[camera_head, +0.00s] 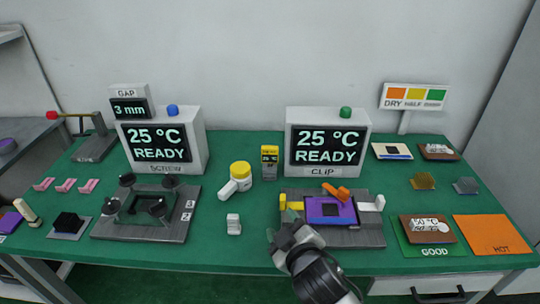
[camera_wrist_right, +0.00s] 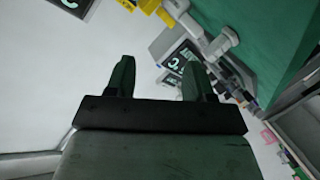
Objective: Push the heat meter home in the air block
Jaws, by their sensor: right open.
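No part is plainly labelled heat meter or air block. A small upright yellow-and-dark unit (camera_head: 270,154) on a grey block (camera_head: 270,173) stands between the two displays and may be these; how deep it sits is too small to tell. My right gripper (camera_head: 284,232) is at the front edge of the clip fixture (camera_head: 350,238), in front of and apart from the upright unit. In the right wrist view its two fingers (camera_wrist_right: 158,75) are apart with nothing between them. My left gripper is not in view.
The clip fixture holds a purple plate (camera_head: 345,213) under an orange lever (camera_head: 336,191). Behind stands the CLIP display (camera_head: 328,170). A white, yellow-topped tool (camera_head: 236,181) and small white block (camera_head: 233,224) lie left. The screw fixture (camera_head: 180,226) is further left.

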